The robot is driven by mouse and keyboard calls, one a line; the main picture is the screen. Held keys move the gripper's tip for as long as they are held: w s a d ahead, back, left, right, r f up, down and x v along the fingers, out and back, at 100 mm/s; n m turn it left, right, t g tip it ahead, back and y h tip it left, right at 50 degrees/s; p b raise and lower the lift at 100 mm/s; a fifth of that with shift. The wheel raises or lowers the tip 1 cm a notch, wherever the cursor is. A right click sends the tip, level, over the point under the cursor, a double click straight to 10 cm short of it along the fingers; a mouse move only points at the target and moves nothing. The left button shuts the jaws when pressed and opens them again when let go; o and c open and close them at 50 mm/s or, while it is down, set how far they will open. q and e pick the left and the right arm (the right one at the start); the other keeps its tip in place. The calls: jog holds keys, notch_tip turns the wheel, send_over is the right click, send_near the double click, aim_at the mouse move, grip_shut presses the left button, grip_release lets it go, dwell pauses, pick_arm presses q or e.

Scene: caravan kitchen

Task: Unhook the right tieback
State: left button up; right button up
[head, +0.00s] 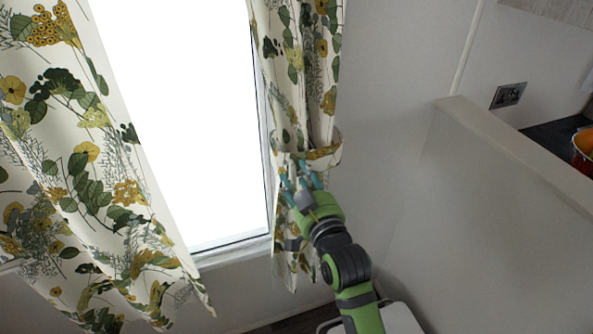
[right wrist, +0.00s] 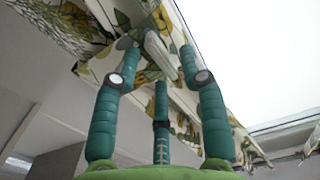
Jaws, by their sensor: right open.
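The right tieback (head: 325,154) is a band of the same leaf-print cloth, looped around the gathered right curtain (head: 300,75). My right gripper (head: 303,176), green with teal fingers, is just below the band, with its fingertips up close to the curtain. In the right wrist view its fingers (right wrist: 162,62) stand apart, with patterned cloth behind and between their tips. I cannot tell whether they touch the cloth. The tieback's hook is not clearly visible. My left gripper is out of view.
The left curtain (head: 85,150) hangs loose beside the bright window (head: 195,110). A pale partition (head: 500,210) stands to the right, with a wall socket (head: 508,95) and a dark counter (head: 555,132) behind it. Plain wall (head: 385,110) lies between curtain and partition.

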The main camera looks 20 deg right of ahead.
jog(key=shift+w, duration=0.7)
grip_shut()
